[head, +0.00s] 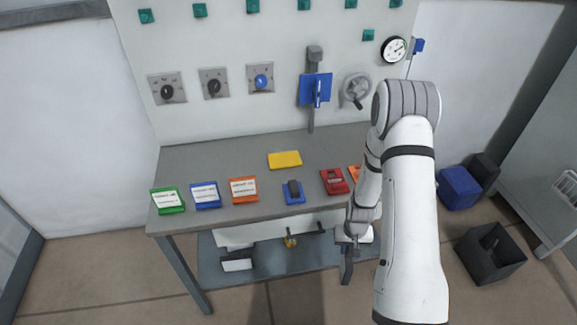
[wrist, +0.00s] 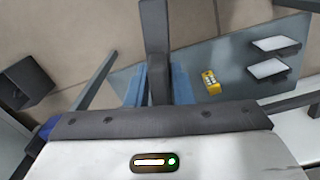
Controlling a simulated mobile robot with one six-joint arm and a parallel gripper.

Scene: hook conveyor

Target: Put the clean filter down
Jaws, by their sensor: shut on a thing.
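My gripper (head: 347,264) hangs low in front of the bench's right part, fingers pointing down. In the wrist view my gripper (wrist: 156,82) is shut, with one dark finger across the middle. A blue thing, which I take for the clean filter (wrist: 181,84), shows on both sides of that finger. Its middle is hidden by the finger and its lower end by the gripper body. In the head view I cannot make it out.
The grey bench (head: 220,165) carries green, blue, orange, yellow and red items. Its lower shelf (head: 275,268) holds white-topped pieces (wrist: 275,45) and a small yellow item (wrist: 211,83). A dark open bin (head: 491,252) and a blue box (head: 459,188) stand on the floor at right.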

